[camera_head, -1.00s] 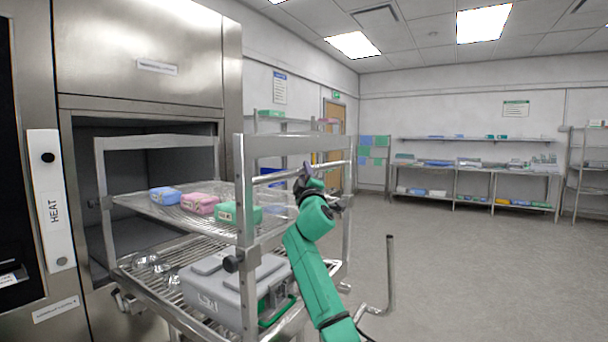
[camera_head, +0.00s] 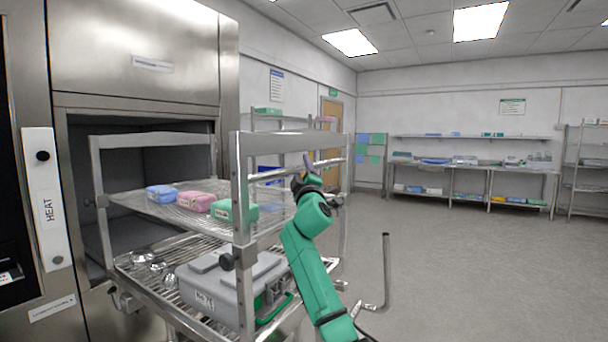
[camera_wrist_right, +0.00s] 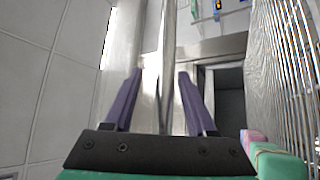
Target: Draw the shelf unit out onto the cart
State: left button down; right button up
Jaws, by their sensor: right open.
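The shelf unit (camera_head: 240,185) is a steel frame with two wire shelves. It stands in front of the open washer chamber (camera_head: 85,215), with its far left part close to the opening. My right gripper (camera_head: 308,168) is at the unit's upper right bar. In the right wrist view the purple fingers (camera_wrist_right: 159,76) are open, with a metal bar (camera_wrist_right: 168,45) running between them; I cannot tell whether they touch it. The cart, mostly hidden under the unit, shows a bent upright handle (camera_head: 386,270) at the right. My left gripper is out of view.
Blue (camera_head: 162,194), pink (camera_head: 196,201) and green (camera_head: 232,211) packs lie on the upper shelf. A grey case (camera_head: 220,285) and shiny metal items (camera_head: 150,261) sit on the lower shelf. The floor (camera_head: 470,270) to the right is clear. A bench (camera_head: 470,170) stands at the far wall.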

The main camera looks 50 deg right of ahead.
jog(key=b+v, duration=0.6)
jog(key=v, duration=0.8)
jog(key=shift+s, duration=0.2)
jog(key=shift+a, duration=0.15)
